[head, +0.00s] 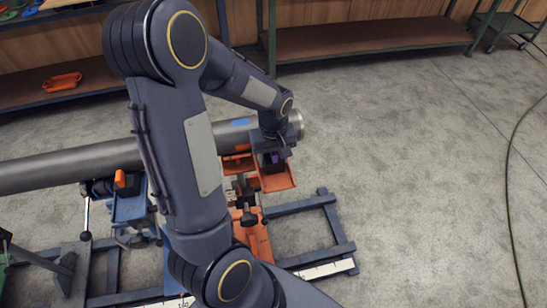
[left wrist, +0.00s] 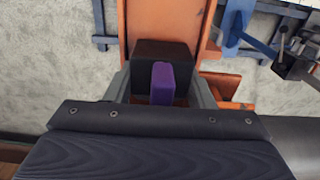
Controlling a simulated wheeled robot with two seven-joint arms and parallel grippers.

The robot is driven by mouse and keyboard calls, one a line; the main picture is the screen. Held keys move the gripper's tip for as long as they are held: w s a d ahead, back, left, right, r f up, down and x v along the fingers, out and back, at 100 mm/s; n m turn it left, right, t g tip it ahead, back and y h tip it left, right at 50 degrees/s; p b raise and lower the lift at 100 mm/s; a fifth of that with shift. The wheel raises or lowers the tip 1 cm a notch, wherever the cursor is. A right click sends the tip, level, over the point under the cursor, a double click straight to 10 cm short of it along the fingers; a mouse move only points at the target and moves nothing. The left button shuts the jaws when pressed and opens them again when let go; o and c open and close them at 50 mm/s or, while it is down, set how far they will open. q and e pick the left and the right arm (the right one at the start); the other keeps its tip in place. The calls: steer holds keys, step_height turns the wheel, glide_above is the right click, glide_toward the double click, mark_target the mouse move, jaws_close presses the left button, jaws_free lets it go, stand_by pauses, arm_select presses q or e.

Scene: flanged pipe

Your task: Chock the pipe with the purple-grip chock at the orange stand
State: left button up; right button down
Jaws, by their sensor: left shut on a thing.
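The grey flanged pipe (head: 65,165) lies across the blue and orange stands, its flanged end at the right; its side also shows in the left wrist view (left wrist: 302,145). The orange stand (head: 280,182) is under the pipe near that end. My left gripper (head: 273,158) is shut on the chock, which has a black block (left wrist: 160,53) and a purple grip (left wrist: 162,84). The chock is over the orange tray of the stand (left wrist: 188,20), beside the pipe. I cannot tell whether it touches the tray or the pipe. My right gripper is not in view.
A blue stand (head: 130,206) carries the pipe at the left. A blue floor frame (head: 335,228) lies below both stands. A cable (head: 508,190) crosses open floor at the right.

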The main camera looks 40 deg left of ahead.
arm_select(q)
steer(key=shift+w+a, duration=0.4)
steer(key=shift+a, duration=0.1)
steer(key=o, duration=1.2)
steer(key=shift+c, duration=0.2)
steer(key=shift+r, duration=0.1)
steer(key=shift+s+d+r+p, duration=0.1)
steer(key=shift+d+r+p, duration=0.05)
steer(key=shift+r+p, duration=0.9)
steer(key=shift+s+d+r+p, duration=0.1)
steer(key=shift+r+p, duration=0.7)
steer(key=shift+r, duration=0.4)
steer(key=shift+s+d+r+p, duration=0.1)
steer(key=shift+d+r+p, duration=0.05)
steer(key=shift+r+p, duration=0.9)
steer(key=shift+r, duration=0.1)
